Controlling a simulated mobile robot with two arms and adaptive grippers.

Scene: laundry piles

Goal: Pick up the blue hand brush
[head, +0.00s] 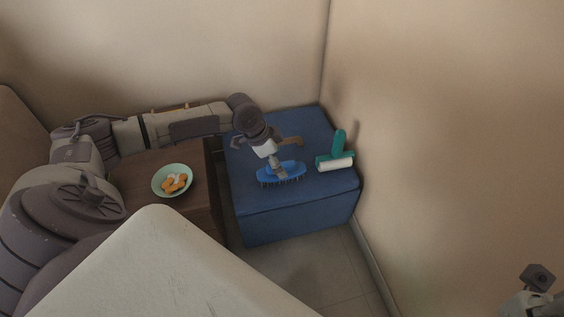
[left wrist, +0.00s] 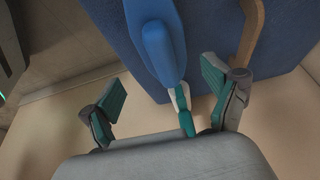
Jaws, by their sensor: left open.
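The blue hand brush (head: 294,174) lies on the blue ottoman (head: 285,222), bristles showing along its front edge. My left gripper (head: 268,148) is open and hangs low over the ottoman, just behind and above the brush; I cannot tell whether it touches it. In the left wrist view the brush (left wrist: 158,50) shows as a blue length above the gap between the teal-padded fingers (left wrist: 166,100), with nothing clamped. Part of my right arm shows at the bottom right of the head view; its jaws cannot be made out.
A teal and white roller-like tool (head: 338,153) lies right of the brush, near the wall. A brown cabinet (head: 206,205) with a pale green bowl (head: 158,189) holding orange and white pieces stands left of the ottoman. Walls close off the back and right. Tiled floor (head: 322,270) is clear in front.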

